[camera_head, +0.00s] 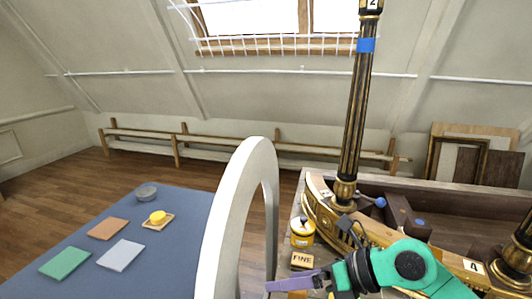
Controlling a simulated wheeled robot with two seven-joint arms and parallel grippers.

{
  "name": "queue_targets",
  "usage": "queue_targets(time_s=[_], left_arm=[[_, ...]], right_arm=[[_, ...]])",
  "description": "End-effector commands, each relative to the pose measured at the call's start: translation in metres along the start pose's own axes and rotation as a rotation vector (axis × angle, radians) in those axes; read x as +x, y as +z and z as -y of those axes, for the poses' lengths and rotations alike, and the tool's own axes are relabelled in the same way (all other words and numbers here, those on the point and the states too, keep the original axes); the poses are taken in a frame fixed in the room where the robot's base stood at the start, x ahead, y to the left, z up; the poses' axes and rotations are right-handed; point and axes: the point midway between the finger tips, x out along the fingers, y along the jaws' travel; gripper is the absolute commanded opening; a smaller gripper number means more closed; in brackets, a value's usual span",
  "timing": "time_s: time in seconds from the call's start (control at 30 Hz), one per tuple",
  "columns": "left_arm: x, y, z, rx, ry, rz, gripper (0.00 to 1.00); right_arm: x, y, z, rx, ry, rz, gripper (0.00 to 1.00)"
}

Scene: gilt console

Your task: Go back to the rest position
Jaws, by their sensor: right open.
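My right gripper (272,286) is at the bottom centre, at the end of the green and black arm that comes in from the right. Its purple fingers point left. They are open, and I see nothing held between them. It is beside the small block marked "FINE" (302,260), in front of the gilt console (381,232). I cannot tell whether the fingers touch anything below. My left gripper is not in view.
A yellow-and-white pot (302,233) stands behind the "FINE" block. A black-and-gold column (354,115) with a blue band rises from the console. A white arch (242,190) stands left of the gripper.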

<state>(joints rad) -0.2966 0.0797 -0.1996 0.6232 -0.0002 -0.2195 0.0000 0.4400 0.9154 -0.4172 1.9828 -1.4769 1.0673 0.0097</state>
Motion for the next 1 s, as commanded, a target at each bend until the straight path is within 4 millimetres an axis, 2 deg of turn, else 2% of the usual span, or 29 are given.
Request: queue_targets(time_s=[0.03, 0.07, 0.1, 0.17, 0.2, 0.27, 0.33, 0.37, 0.4, 0.43, 0.47, 0.5, 0.57, 0.6, 0.7, 0.8, 0.87, 0.9, 1.0], left_arm=[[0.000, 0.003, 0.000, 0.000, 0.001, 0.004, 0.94], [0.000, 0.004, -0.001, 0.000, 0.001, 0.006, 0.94], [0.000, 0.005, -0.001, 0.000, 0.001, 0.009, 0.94], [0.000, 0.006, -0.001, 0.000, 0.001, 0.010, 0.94], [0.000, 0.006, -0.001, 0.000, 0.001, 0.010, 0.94], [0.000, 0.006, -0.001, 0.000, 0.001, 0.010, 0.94], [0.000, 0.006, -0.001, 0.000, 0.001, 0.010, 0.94], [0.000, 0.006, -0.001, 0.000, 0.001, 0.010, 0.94], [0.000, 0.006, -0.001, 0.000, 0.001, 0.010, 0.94], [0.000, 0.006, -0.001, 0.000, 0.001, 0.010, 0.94], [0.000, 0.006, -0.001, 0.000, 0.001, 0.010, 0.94], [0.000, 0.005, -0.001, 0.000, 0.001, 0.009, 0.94], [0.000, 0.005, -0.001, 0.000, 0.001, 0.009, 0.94], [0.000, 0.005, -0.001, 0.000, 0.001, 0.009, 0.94], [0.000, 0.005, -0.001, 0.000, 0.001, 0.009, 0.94], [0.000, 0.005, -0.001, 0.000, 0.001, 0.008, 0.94], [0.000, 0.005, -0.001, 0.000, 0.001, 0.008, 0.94], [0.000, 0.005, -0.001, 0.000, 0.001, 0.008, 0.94], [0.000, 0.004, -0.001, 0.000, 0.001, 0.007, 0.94]], right_arm=[[0.004, 0.015, -0.024, 0.052, 0.104, 0.102, 1.00], [0.003, 0.027, -0.038, 0.098, 0.174, 0.180, 1.00], [-0.004, 0.047, -0.055, 0.178, 0.271, 0.301, 1.00], [-0.024, 0.081, -0.069, 0.346, 0.413, 0.508, 1.00], [-0.045, 0.102, -0.066, 0.492, 0.494, 0.658, 1.00], [-0.078, 0.123, -0.039, 0.748, 0.580, 0.881, 1.00], [-0.109, 0.123, 0.017, 1.087, 0.611, 1.116, 1.00], [-0.117, 0.115, 0.044, 1.231, 0.602, 1.200, 1.00], [-0.124, 0.097, 0.077, 1.413, 0.573, 1.295, 1.00], [-0.125, 0.080, 0.100, 1.546, 0.540, 1.354, 1.00], [-0.125, 0.060, 0.121, 1.674, 0.500, 1.404, 1.00], [-0.122, 0.030, 0.144, 1.839, 0.434, 1.460, 1.00], [-0.114, -0.017, 0.170, 2.064, 0.318, 1.514, 1.00], [-0.108, -0.046, 0.180, 2.192, 0.238, 1.534, 1.00], [-0.092, -0.111, 0.190, 2.452, 0.042, 1.543, 1.00], [-0.080, -0.161, 0.186, 2.642, -0.137, 1.518, 1.00], [-0.074, -0.187, 0.180, 2.736, -0.238, 1.492, 1.00], [-0.070, -0.203, 0.175, -2.739, 0.300, -1.442, 1.00], [-0.062, -0.240, 0.160, -2.678, 0.433, -1.291, 1.00]])
